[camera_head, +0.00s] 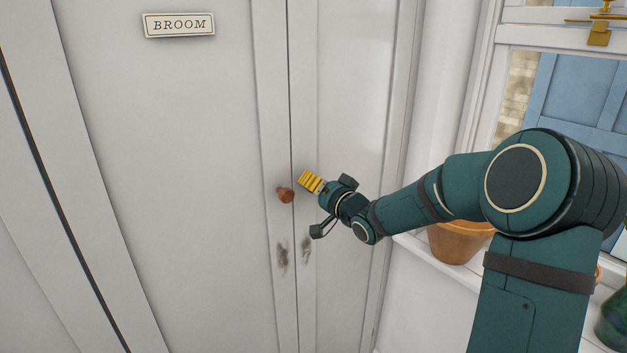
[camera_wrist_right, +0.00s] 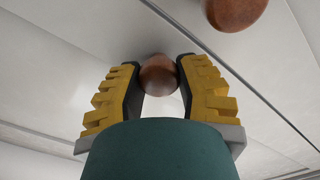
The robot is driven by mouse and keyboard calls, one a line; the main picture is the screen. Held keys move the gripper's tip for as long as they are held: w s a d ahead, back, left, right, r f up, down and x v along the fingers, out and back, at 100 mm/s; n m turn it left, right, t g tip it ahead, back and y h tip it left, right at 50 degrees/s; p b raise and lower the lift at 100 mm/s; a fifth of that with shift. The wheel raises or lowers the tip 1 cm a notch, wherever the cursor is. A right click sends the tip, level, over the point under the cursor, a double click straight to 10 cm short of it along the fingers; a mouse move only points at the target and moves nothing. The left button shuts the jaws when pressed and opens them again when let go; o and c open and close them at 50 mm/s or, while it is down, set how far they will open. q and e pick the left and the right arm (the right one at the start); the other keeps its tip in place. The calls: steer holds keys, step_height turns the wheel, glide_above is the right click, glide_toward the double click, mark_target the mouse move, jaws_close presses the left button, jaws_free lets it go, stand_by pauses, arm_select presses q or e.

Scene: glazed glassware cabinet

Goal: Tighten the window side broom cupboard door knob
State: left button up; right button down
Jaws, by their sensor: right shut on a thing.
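The window-side broom cupboard door (camera_head: 345,90) is pale grey-white and shut. Its round brown knob (camera_wrist_right: 158,75) sits between the yellow ridged fingers of my right gripper (camera_head: 310,181), which is shut on it in the right wrist view. In the head view the fingers hide this knob. The other door's matching knob (camera_head: 285,195) is free, just left of my fingers, and it also shows at the top of the right wrist view (camera_wrist_right: 236,10). My left gripper is not in view.
A "BROOM" sign (camera_head: 179,25) is on the left door. Dark scuffs (camera_head: 282,256) mark both doors below the knobs. At the right are a window and a sill with a terracotta pot (camera_head: 458,243), close to my right arm.

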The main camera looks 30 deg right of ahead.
steer(key=shift+m, duration=0.6)
steer(key=shift+m+p, duration=0.3)
steer(key=c, duration=0.9)
jaws_free()
steer(key=shift+o, duration=0.2)
steer(key=shift+s, duration=0.1)
steer(key=s, duration=1.2)
steer(key=shift+d, duration=0.45)
steer(key=shift+w, duration=0.1)
